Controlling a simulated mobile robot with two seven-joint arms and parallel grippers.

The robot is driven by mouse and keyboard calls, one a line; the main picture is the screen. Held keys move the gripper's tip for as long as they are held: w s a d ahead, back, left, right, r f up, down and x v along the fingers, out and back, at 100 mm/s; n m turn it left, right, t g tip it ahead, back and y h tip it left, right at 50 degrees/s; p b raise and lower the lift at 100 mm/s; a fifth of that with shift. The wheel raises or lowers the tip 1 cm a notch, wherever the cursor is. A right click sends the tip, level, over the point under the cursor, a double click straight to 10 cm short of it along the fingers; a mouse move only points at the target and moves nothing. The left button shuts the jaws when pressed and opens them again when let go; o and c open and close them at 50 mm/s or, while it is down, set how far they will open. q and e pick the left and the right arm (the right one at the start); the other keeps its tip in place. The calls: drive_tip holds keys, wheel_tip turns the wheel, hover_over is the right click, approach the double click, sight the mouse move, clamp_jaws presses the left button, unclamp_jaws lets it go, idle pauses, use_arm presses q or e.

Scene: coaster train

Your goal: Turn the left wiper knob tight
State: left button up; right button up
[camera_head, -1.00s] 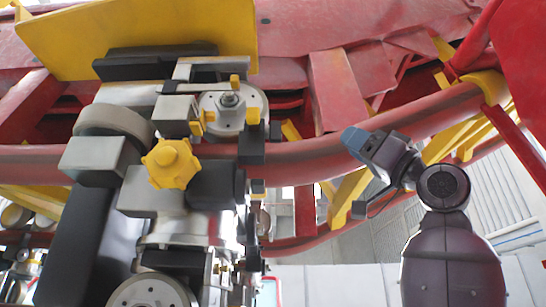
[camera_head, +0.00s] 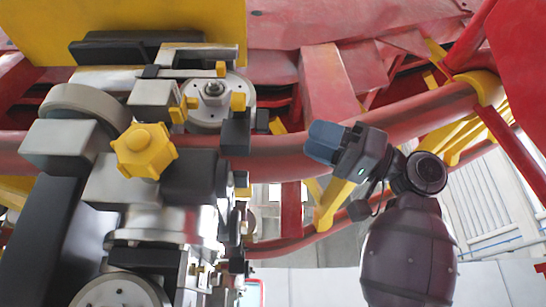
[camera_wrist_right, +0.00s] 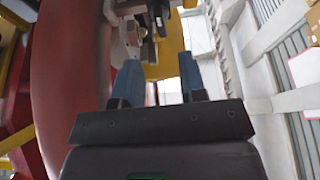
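The yellow star-shaped wiper knob (camera_head: 144,151) sits on the front of the grey and black wheel assembly (camera_head: 120,182) at the left of the head view. My right gripper (camera_head: 322,141) is to the right of the knob, at about its height in the picture and clearly apart from it. Its blue fingers point left. In the right wrist view, the two fingers (camera_wrist_right: 160,84) stand apart with nothing between them. I cannot make out the knob in the wrist view. My left gripper is not in view.
A red tube rail (camera_head: 290,158) runs across behind the assembly and my right gripper; it fills the left of the wrist view (camera_wrist_right: 70,80). Yellow brackets (camera_head: 335,203) hang below the rail. A yellow plate (camera_head: 130,25) is above the assembly. Open space lies between gripper and assembly.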

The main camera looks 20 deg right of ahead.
sight(260, 121)
drive_tip(key=p+x, duration=0.1)
drive_tip(key=x, duration=0.7)
drive_tip(key=shift+a+p, duration=0.15)
drive_tip(key=shift+p, duration=0.25)
drive_tip(key=shift+r, duration=0.1)
clamp_jaws()
